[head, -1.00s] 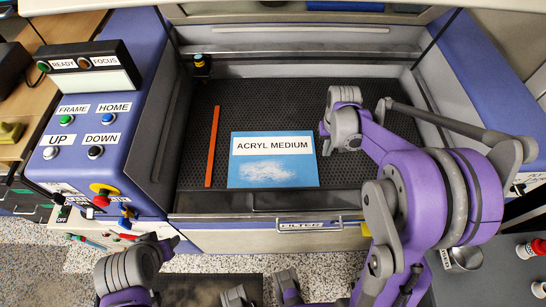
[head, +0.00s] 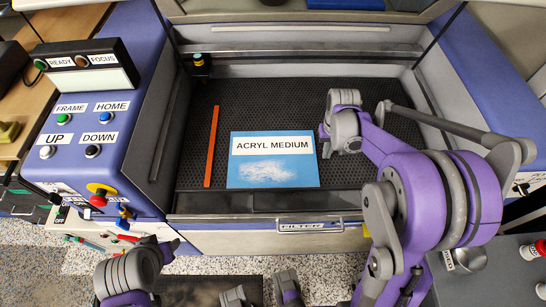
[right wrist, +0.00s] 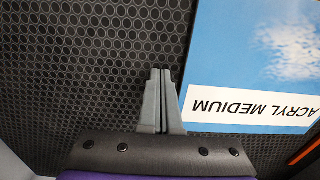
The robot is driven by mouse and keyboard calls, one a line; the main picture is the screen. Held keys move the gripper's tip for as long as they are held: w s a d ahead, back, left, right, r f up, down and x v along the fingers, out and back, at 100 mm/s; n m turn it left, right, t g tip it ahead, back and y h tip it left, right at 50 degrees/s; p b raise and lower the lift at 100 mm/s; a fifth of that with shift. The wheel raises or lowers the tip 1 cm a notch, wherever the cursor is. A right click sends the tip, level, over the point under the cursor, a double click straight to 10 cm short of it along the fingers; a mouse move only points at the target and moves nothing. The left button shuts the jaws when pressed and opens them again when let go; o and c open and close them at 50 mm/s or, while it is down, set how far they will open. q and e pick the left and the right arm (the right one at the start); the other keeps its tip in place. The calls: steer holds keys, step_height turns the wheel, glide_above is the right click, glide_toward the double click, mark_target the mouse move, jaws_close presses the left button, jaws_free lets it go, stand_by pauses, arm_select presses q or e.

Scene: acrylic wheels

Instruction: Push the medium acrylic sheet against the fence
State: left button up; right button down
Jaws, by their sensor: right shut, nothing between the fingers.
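The medium acrylic sheet (head: 274,173), blue with a white label reading ACRYL MEDIUM, lies flat on the dark perforated bed. The orange fence strip (head: 211,146) lies to its left, with a gap of bare bed between them. My right gripper (head: 324,141) is low over the bed, by the sheet's right edge. In the right wrist view its fingers (right wrist: 161,76) are shut and empty, next to the sheet (right wrist: 262,62) with a narrow gap. A corner of the fence (right wrist: 305,152) shows there too.
The bed (head: 265,100) is clear behind the sheet. The machine's side walls and the front ledge with the FILTER handle (head: 310,226) bound it. A control panel (head: 85,140) with buttons stands at the left. A small post (head: 200,66) stands at the back left.

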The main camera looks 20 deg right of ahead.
mark_target(308, 157)
steer(key=shift+a, duration=0.15)
steer(key=shift+w+a, duration=0.25)
steer(key=shift+a, duration=0.45)
steer(key=shift+w+a, duration=0.25)
steer(key=shift+a, duration=0.6)
steer(key=shift+w+a, duration=0.25)
steer(key=shift+a, duration=0.45)
steer(key=shift+w+a, duration=0.25)
steer(key=shift+a, duration=0.4)
steer(key=shift+w+a, duration=0.1)
steer(key=shift+a, duration=0.25)
steer(key=shift+d, duration=0.1)
steer(key=shift+s+d, duration=0.2)
steer(key=shift+d, duration=0.3)
